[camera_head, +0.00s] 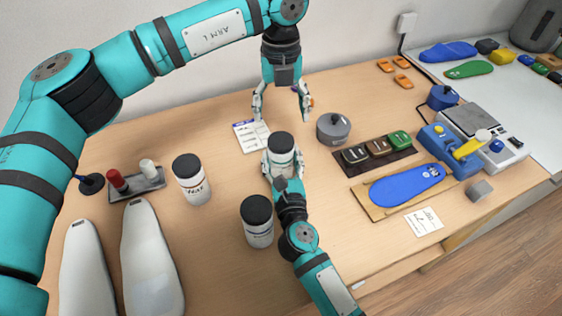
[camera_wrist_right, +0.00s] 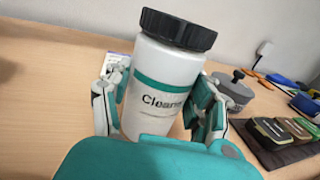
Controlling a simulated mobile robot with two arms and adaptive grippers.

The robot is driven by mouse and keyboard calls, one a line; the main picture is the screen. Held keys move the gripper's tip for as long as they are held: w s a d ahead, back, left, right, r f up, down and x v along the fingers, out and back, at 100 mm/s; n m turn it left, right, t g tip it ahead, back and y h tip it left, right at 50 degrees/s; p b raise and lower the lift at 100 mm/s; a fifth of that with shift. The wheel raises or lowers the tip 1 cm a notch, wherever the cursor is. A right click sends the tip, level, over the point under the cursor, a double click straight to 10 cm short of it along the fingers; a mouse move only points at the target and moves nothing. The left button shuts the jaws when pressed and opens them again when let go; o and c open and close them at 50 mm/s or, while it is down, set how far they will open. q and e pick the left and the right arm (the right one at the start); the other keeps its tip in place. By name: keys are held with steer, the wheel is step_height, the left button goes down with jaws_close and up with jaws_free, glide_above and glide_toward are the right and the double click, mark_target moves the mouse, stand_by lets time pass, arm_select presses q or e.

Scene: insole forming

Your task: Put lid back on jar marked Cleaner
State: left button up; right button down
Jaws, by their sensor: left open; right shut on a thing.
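The white jar marked Cleaner (camera_wrist_right: 158,100), with a green band, stands upright between the fingers of my right gripper (camera_wrist_right: 155,105). Its black ribbed lid (camera_wrist_right: 180,29) sits on top of it; I cannot tell how tightly. In the head view the same jar (camera_head: 283,158) is near the middle of the table, with its lid (camera_head: 281,141) on and my right gripper (camera_head: 282,168) shut around its body. My left gripper (camera_head: 281,108) is open and empty, pointing down just behind and above the lid, apart from it.
Two other black-lidded white jars stand nearby, one at left (camera_head: 191,180) and one in front (camera_head: 258,224). A grey round pot (camera_head: 333,129) is to the right. A printed card (camera_head: 250,136) lies behind. White shoe lasts (camera_head: 150,260) lie at front left.

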mark_target(281, 140)
arm_select(q)
steer(key=shift+m, duration=0.7)
steer(key=shift+f, duration=4)
